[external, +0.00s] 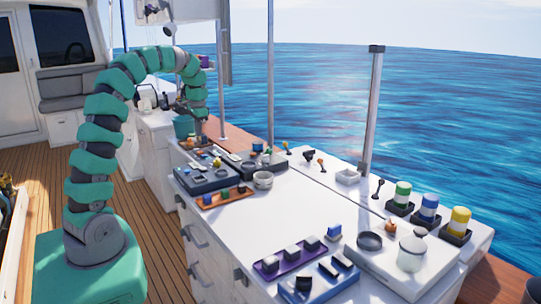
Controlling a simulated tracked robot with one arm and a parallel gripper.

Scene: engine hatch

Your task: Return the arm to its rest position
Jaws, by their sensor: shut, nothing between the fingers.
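My arm rises from its green base on the wooden deck, arches over and bends down at the far end of the white counter (300,215). My gripper (202,140) hangs at the end, pointing down near the counter's far left edge. It looks small and partly blends with the things around it. It is shut and holds nothing that I can see. Whether the fingertips touch anything below is too small to tell.
Near the gripper are blue-grey trays (208,179) and an orange tray (222,198) with small parts. Nearer are a purple tray (292,261), a blue tray (318,282) and a white pot (411,254). Colored canisters (429,206) line the right. A metal post (372,110) stands behind.

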